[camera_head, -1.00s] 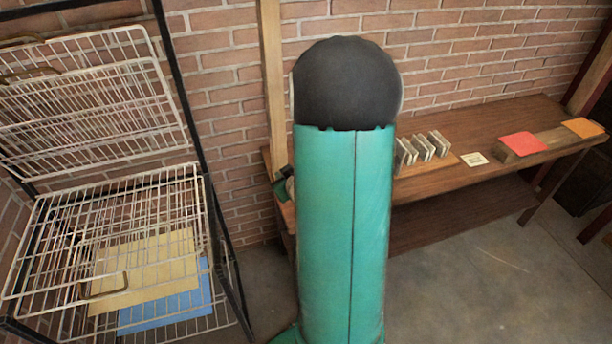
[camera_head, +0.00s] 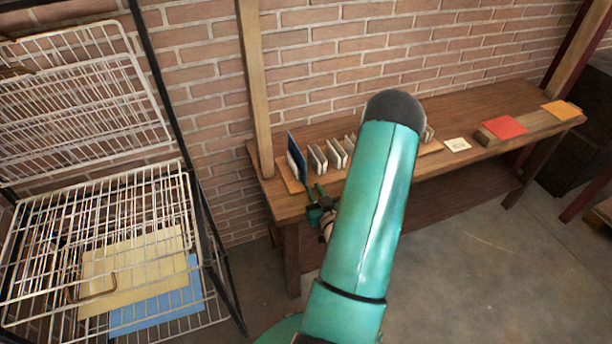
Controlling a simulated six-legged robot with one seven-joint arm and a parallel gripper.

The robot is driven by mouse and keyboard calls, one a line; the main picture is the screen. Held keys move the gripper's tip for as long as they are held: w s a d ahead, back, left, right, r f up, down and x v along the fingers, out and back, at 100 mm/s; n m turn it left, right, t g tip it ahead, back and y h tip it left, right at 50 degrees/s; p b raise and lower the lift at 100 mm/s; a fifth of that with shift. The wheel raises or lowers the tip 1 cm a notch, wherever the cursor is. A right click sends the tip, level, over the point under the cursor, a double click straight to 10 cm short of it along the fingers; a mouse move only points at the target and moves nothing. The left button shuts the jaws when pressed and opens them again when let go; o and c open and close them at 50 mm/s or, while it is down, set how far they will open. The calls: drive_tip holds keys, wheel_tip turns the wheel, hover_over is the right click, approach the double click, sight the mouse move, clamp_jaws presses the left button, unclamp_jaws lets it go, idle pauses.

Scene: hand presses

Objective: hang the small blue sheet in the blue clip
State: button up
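A small dark blue sheet (camera_head: 296,158) stands upright at the left end of the row of pale slabs on the wooden bench. My gripper (camera_head: 315,198) is at the bench's front edge, just below and right of this sheet, small and partly behind my green arm. I cannot tell whether its fingers touch the sheet, or whether they are open or shut. A larger light blue sheet (camera_head: 160,311) lies in the wire rack at the left, partly under a yellow sheet (camera_head: 130,268). I cannot make out a blue clip.
Several upright pale slabs (camera_head: 338,154) stand on the bench (camera_head: 410,184). A small white card (camera_head: 457,145), a red sheet (camera_head: 504,127) and an orange sheet (camera_head: 561,108) lie to the right. A wooden post (camera_head: 252,90) rises at the bench's left end. The wire rack (camera_head: 90,220) fills the left.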

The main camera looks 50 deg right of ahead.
drive_tip(key=shift+x, duration=3.4)
drive_tip(key=shift+c, duration=0.4)
clamp_jaws()
wheel_tip(320, 180, up, 8)
drive_tip(key=shift+f, duration=0.25)
drive_tip(key=v, duration=0.7)
